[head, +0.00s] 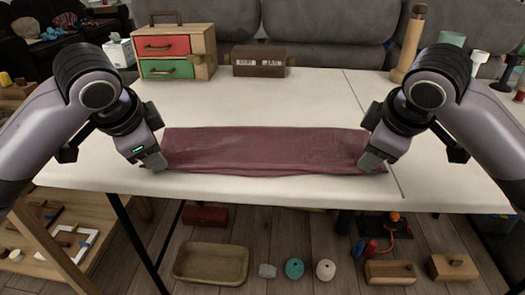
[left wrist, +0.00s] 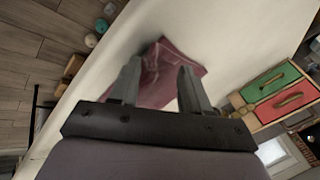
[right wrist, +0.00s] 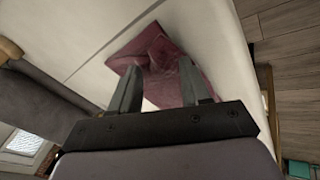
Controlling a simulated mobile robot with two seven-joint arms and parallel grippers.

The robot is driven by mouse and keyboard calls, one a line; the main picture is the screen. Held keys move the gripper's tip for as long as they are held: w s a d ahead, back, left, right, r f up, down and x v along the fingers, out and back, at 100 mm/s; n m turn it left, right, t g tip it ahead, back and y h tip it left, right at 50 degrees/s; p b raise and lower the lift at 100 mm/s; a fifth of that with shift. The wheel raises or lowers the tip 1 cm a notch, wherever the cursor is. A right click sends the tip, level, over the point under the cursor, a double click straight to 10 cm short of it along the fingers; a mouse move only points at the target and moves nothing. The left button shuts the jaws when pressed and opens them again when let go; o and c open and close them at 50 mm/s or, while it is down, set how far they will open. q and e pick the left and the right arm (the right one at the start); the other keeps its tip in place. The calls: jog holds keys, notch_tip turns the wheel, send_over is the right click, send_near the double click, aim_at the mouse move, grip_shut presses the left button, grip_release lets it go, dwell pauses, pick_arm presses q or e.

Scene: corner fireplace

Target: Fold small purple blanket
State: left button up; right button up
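The purple blanket (head: 265,150) lies on the white table as a long, narrow strip running left to right, its front edge near the table's front edge. My left gripper (head: 153,162) is at the blanket's left end. In the left wrist view its fingers (left wrist: 160,88) are apart, with the blanket (left wrist: 160,75) showing between and beyond them. My right gripper (head: 372,160) is at the blanket's right end. In the right wrist view its fingers (right wrist: 162,88) are also apart, with creased blanket (right wrist: 160,60) beyond. I cannot tell whether the fingertips touch the cloth.
A small drawer chest (head: 175,52) with red and green drawers stands at the back left. A brown box (head: 259,61) stands at the back middle. A wooden post (head: 409,45) stands at the back right. The tabletop (head: 270,100) behind the blanket is clear.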

pick_arm(q)
jog(key=shift+r, duration=0.1)
pick_arm(e)
jog(key=shift+r, duration=0.1)
pick_arm(q)
jog(key=shift+s+r, duration=0.15)
jog(key=shift+r, duration=0.25)
pick_arm(e)
jog(key=shift+s+r, duration=0.15)
jog(key=shift+r, duration=0.25)
pick_arm(q)
jog(key=s+v, duration=0.1)
jog(key=v, duration=0.8)
jog(key=shift+s, duration=0.2)
pick_arm(e)
jog(key=s+v, duration=0.1)
jog(key=v, duration=0.8)
jog(key=shift+s, duration=0.2)
